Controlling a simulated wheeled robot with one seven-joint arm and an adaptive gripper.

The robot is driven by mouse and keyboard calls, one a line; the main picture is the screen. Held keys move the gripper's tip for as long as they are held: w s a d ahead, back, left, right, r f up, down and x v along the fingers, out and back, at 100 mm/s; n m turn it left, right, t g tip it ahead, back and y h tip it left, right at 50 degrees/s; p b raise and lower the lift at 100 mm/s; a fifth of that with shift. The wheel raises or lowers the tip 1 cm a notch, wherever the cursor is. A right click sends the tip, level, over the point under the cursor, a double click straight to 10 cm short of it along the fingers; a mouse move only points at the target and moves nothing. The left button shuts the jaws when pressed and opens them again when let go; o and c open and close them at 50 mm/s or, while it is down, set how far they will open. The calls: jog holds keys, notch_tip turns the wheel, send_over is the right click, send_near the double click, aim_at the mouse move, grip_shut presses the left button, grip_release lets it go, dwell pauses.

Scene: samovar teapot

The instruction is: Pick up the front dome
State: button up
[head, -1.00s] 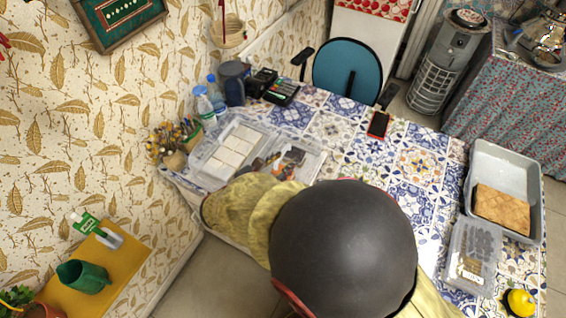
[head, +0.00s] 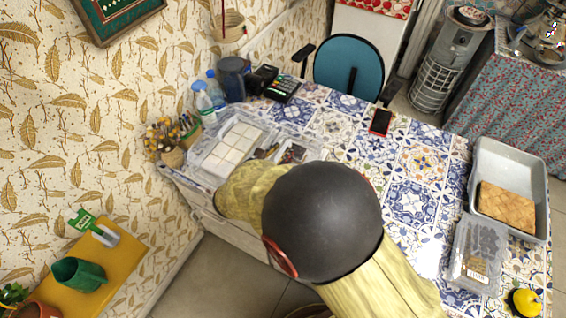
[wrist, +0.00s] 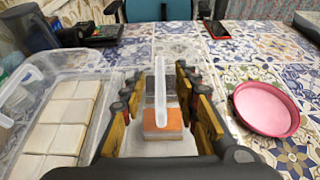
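No thing in these frames can be surely named as the front dome. My gripper (wrist: 165,105) shows in the wrist view with its two fingers apart, one on each side of a translucent upright strip (wrist: 160,75). An orange-topped white block (wrist: 163,125) lies low between the fingers. I cannot tell whether the fingers touch either thing. In the head view my own arm covers most of this spot, and the gripper cannot be made out clearly.
A clear bin (head: 205,168) with white tiles (wrist: 58,118) is left of my gripper. A pink round dish (wrist: 266,108) lies to its right. Bottles (head: 203,101) stand behind. A grey tray (head: 541,190) and clear box (head: 478,250) are far right; the patterned tabletop (head: 420,160) between is largely clear.

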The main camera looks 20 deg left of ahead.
jog(key=shift+c, duration=0.4)
grip_shut()
dwell(0.7)
